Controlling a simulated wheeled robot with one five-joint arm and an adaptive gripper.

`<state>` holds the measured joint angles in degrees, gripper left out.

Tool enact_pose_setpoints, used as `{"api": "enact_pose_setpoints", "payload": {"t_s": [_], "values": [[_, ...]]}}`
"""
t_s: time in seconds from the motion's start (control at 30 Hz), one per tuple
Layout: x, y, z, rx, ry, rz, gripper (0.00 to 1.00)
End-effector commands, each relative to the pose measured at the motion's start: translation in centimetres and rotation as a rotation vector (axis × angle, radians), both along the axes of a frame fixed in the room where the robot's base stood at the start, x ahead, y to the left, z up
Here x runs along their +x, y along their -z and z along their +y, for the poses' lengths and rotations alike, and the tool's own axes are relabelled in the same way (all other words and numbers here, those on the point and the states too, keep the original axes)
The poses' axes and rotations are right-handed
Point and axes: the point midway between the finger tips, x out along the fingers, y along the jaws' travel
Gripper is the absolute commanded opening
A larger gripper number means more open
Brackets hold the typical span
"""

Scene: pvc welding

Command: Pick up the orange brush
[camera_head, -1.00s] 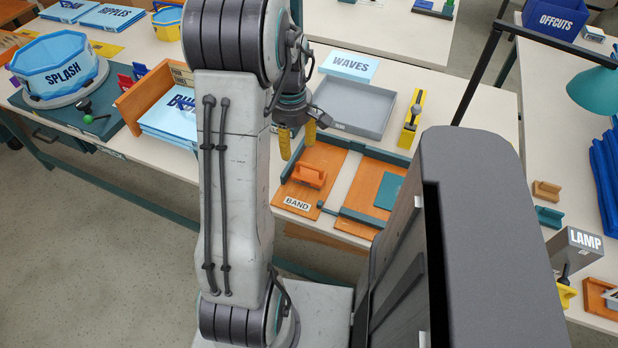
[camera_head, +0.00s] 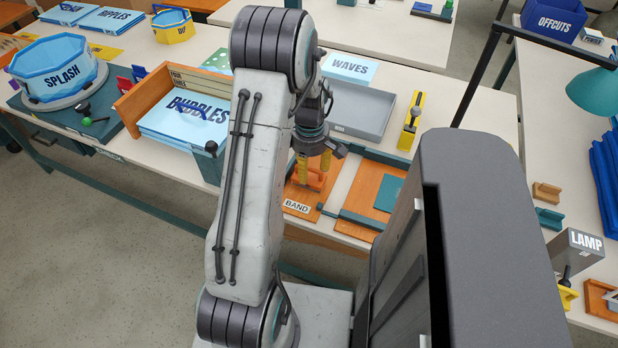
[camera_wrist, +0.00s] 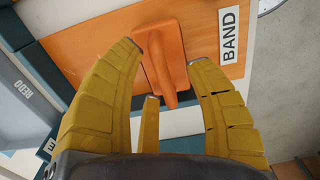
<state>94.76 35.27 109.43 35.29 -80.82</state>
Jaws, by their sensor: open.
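The orange brush (camera_head: 316,180) lies on an orange board (camera_head: 299,194) labelled BAND. In the wrist view the brush (camera_wrist: 160,45) shows a flat block with a raised handle pointing toward my gripper. My gripper (camera_head: 314,168) points down over the brush in the head view, its yellow fingers hiding part of it. In the wrist view my gripper (camera_wrist: 167,62) is open, with fingertips apart on either side of the brush handle. Nothing is held. I cannot tell how high the fingertips are above the board.
A grey tray (camera_head: 372,112) labelled REDO lies behind the board. A second orange board with a teal square (camera_head: 388,192) lies to the right, edged by teal bars. A wooden holder of BUBBLES sheets (camera_head: 178,122) is at left.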

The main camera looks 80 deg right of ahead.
Motion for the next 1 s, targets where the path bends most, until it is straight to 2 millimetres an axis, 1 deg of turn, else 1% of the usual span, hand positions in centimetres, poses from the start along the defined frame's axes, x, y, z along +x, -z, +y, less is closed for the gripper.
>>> {"api": "enact_pose_setpoints", "payload": {"t_s": [0.1, 0.27, 0.3, 0.87, 0.9, 1.0], "values": [[0.01, 0.32, 0.03, 0.001, 0.0, 0.0, 0.48], [0.0, 0.31, 0.02, 0.001, 0.0, 0.0, 0.48], [0.0, 0.3, 0.02, 0.0, 0.0, 0.0, 0.51], [0.0, 0.27, 0.01, 0.0, 0.0, 0.0, 0.01], [0.0, 0.27, 0.01, 0.0, 0.0, 0.0, 0.0], [0.0, 0.26, 0.0, 0.0, 0.0, 0.0, 0.0]]}}
